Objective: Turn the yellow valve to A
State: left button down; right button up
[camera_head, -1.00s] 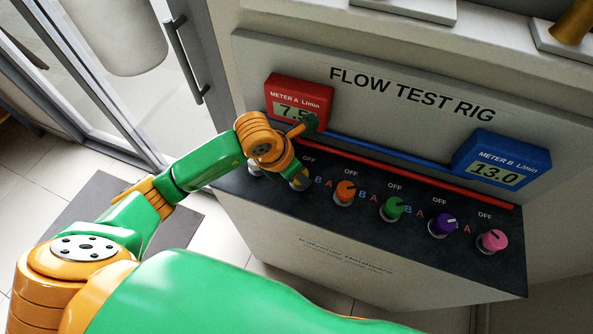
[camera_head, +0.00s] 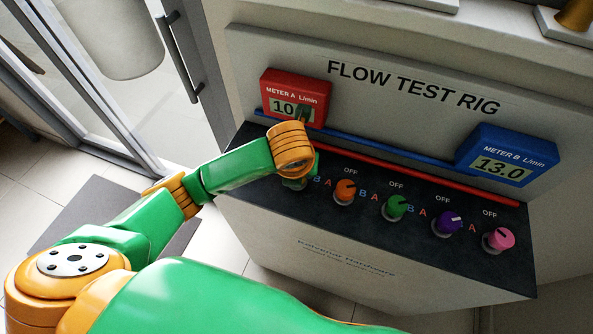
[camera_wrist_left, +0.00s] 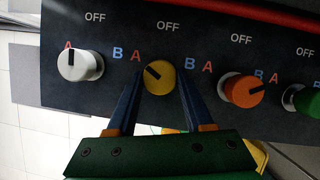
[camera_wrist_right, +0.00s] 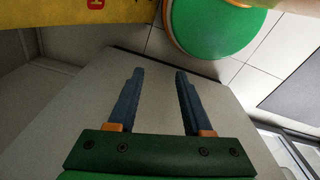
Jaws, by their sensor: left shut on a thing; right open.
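The yellow valve (camera_wrist_left: 160,80) is a round knob in the left wrist view, with a dark pointer mark aimed up-left toward its red A. OFF is printed above it and a blue B to its right. My left gripper (camera_wrist_left: 159,72) is shut on the knob, one finger on each side. In the head view my left wrist hides most of the knob. My right gripper (camera_wrist_right: 159,72) is open and empty in the right wrist view, in front of a plain grey surface.
A white knob (camera_wrist_left: 80,66) and an orange knob (camera_wrist_left: 242,90) flank the yellow one. Green (camera_head: 396,207), purple (camera_head: 447,222) and pink (camera_head: 498,239) knobs continue rightward. The red meter A (camera_head: 296,97) reads about 10, partly covered; the blue meter B (camera_head: 507,155) reads 13.0.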

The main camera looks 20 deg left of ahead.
pick_arm(q)
jog(key=shift+n, duration=0.3)
jog(key=shift+c, duration=1.4)
grip_release()
jog(key=shift+w, duration=0.1)
jog(key=p+v, duration=0.4)
jog(key=v, duration=0.3)
